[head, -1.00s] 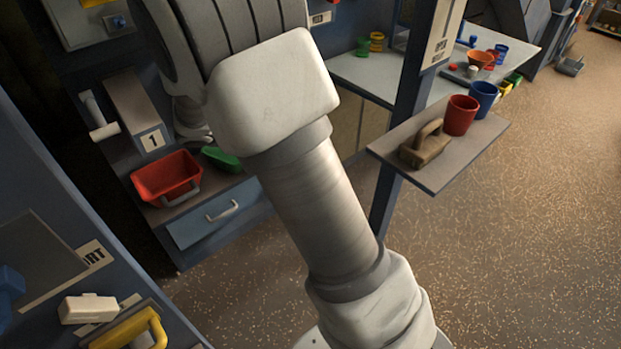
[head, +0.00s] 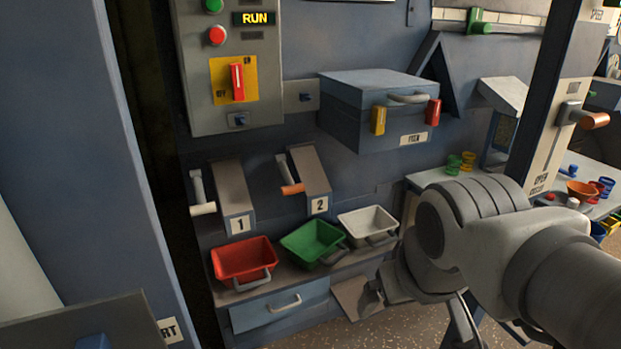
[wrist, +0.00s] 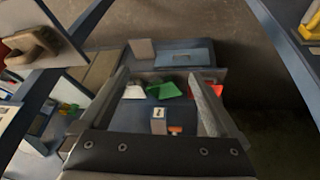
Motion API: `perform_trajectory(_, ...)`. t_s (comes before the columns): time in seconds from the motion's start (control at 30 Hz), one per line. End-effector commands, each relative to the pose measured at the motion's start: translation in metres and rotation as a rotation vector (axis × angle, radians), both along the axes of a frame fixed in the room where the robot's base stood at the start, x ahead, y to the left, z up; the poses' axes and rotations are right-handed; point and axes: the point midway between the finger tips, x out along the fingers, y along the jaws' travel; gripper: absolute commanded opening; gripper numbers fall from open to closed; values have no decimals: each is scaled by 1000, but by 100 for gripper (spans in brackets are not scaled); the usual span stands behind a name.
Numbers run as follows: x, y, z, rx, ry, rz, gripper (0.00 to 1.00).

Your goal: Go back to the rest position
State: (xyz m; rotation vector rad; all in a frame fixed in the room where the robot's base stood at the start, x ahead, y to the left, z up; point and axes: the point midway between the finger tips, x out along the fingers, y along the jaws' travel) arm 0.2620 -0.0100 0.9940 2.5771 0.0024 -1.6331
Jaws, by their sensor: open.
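My arm fills the lower right of the head view; its gripper cannot be made out clearly there. In the wrist view my gripper (wrist: 160,86) shows two fingers spread wide apart with nothing held between them. Beyond the fingers, at a distance, are a red bucket (head: 243,262), a green bucket (head: 312,243) and a white bucket (head: 368,226). They stand in a row on a ledge, and they also show in the wrist view, inverted.
Above the buckets are chutes 1 (head: 232,190) and 2 (head: 311,172). A control box (head: 226,95) reads RUN. A blue lidded box (head: 370,115) sticks out from the wall. A drawer (head: 280,308) is below. A post (head: 545,90) and a table (head: 610,208) stand right.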

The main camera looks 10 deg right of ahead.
Motion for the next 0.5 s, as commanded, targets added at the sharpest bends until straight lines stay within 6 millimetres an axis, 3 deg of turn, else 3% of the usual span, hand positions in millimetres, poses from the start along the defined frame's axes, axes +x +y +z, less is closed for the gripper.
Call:
perform_trajectory(0.2, -16, 9, 4, 74, -50, -47, 96)
perform_trajectory(0.5, -16, 10, 4, 78, -51, -49, 96)
